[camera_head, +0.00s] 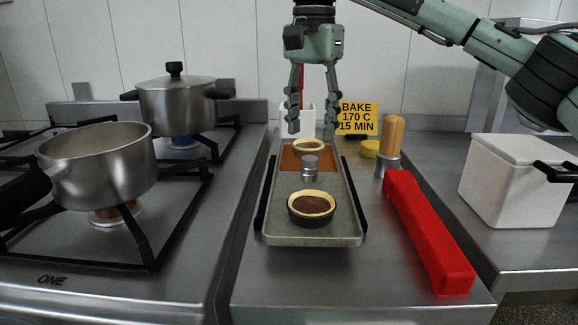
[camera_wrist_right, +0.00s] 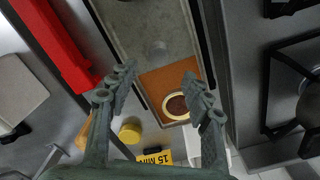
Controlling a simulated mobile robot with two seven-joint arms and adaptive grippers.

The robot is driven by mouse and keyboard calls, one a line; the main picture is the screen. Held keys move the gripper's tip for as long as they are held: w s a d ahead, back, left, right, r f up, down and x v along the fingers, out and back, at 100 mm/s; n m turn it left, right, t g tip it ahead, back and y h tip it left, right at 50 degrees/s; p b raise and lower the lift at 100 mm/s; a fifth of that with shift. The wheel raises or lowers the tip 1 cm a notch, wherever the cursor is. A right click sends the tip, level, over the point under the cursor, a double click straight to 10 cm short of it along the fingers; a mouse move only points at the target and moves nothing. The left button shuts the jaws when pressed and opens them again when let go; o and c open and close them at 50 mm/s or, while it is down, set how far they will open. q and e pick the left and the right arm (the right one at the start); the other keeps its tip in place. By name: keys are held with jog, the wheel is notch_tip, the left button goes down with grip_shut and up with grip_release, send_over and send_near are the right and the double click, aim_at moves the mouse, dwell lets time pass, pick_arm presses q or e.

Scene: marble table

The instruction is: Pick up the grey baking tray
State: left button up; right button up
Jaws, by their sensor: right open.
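The grey baking tray (camera_head: 285,222) lies flat on the steel counter, its long side running away from me, with dark bars along both long sides. On it are a near tart in a dark mould (camera_head: 312,207), a small metal cylinder (camera_head: 310,168) and a far tart (camera_head: 308,146) on a brown mat (camera_head: 291,160). My right gripper (camera_head: 311,134) points down above the tray's far end, open and empty. In the right wrist view the open fingers (camera_wrist_right: 159,72) frame the brown mat (camera_wrist_right: 165,82), with the tray (camera_wrist_right: 130,25) beyond. My left gripper is not in view.
Behind are a yellow sign (camera_head: 357,118) and a yellow round item (camera_head: 369,149). A stove with pots (camera_head: 98,167) is left; a white box (camera_head: 510,185) is right.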

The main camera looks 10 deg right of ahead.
aim_at(310, 158)
jog(key=f, duration=0.7)
jog(key=shift+s+f, duration=0.15)
jog(key=shift+s, duration=0.25)
jog(key=shift+c, duration=0.4)
jog(key=shift+a, duration=0.1)
grip_shut()
